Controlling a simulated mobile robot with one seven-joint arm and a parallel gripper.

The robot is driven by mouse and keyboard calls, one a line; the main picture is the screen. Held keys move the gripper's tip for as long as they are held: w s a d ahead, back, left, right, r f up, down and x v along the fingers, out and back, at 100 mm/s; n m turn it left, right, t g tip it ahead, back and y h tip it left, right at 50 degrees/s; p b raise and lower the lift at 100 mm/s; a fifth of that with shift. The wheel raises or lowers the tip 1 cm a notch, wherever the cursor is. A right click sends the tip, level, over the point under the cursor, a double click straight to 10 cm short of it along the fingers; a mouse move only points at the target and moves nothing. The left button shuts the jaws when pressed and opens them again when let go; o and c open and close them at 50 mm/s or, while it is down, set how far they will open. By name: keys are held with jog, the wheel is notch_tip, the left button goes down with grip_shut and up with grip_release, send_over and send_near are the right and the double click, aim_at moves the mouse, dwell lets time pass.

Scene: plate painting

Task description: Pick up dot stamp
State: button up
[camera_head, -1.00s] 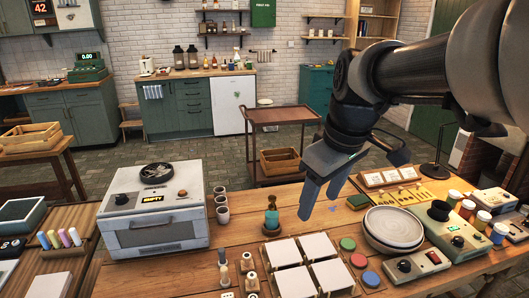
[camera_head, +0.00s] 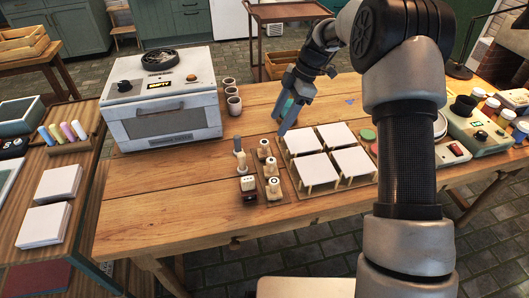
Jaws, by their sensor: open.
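Several small stamps with pale wooden handles stand near the middle of the table in the head view. Three stand in a row on a narrow wooden tray (camera_head: 279,199): a rear stamp (camera_head: 264,148), a middle stamp (camera_head: 271,166) and a front stamp (camera_head: 273,188) with dark round marks on top. I cannot tell surely which is the dot stamp. My gripper (camera_head: 286,125) is open and empty, fingers pointing down, behind and right of the stamps.
White square tiles (camera_head: 305,169) on small stands lie right of the stamps. A grey oven (camera_head: 163,110) and small cups (camera_head: 234,105) stand at the left back. The table's front left is clear.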

aim_at(268, 141)
jog(key=x, duration=0.7)
jog(key=shift+b, duration=0.4)
jog(key=x, duration=0.4)
jog(key=shift+s+a+f+b, duration=0.1)
jog(key=shift+s+a+b, duration=0.15)
jog(key=shift+b, duration=0.15)
jog(key=shift+a+f, duration=0.2)
jog(key=shift+f, duration=0.2)
jog(key=shift+c, duration=0.4)
jog(key=c, duration=1.1)
